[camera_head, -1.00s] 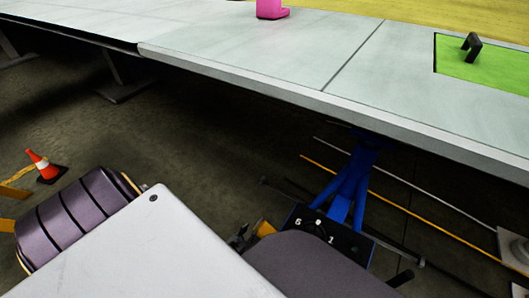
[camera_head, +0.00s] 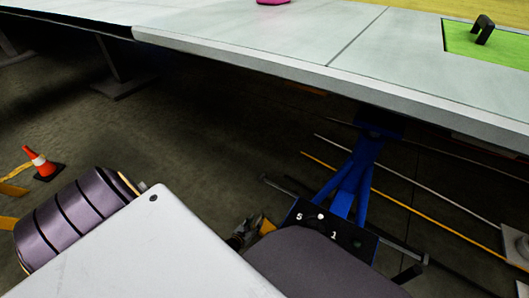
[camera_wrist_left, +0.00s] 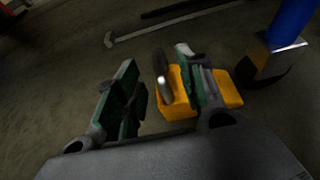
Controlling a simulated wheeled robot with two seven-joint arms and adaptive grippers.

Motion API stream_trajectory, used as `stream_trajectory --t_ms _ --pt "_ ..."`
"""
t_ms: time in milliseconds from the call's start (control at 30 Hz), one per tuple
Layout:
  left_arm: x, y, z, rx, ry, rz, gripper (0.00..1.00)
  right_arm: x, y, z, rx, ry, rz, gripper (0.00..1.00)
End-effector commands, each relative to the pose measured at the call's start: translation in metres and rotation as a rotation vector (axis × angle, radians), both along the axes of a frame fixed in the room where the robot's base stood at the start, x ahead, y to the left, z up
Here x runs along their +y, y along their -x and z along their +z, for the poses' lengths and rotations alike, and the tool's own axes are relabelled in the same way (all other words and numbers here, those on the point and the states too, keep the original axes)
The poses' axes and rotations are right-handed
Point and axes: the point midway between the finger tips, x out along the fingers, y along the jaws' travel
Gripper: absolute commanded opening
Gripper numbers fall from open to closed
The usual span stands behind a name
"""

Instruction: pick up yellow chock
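The yellow chock (camera_wrist_left: 178,106) lies on the floor in the left wrist view, with a dark upright handle (camera_wrist_left: 162,75) on it. My left gripper (camera_wrist_left: 157,60) is open, its two green-padded fingers spread. The handle shows between the fingers, nearer the right one. The right finger covers part of the chock; I cannot tell whether it touches. In the head view, a small part of the chock (camera_head: 267,227) shows beside my left gripper (camera_head: 246,232), mostly hidden by my arm. My right gripper is not in view.
A blue jack stand (camera_head: 350,182) with a dark numbered plate stands close to the chock, under the grey wing panel (camera_head: 250,42). A traffic cone (camera_head: 40,163) stands at the left. A green panel (camera_head: 500,45) with a black handle lies on the wing. Dark floor is open at centre left.

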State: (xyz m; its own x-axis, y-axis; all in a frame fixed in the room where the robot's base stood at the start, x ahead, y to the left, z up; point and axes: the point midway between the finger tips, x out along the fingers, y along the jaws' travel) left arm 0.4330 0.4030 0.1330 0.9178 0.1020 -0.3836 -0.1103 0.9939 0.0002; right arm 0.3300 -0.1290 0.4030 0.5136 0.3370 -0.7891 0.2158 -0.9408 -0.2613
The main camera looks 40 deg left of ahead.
Motion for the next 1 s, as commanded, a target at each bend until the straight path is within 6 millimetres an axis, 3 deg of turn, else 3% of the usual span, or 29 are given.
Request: stream_trajectory --t_ms 367,1000 --pt "0.001 -0.003 -0.002 -0.001 0.000 0.000 0.39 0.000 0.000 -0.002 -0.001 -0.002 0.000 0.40" --pt "0.006 -0.037 -0.018 -0.002 0.000 0.000 0.39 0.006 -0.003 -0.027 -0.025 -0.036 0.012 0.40"
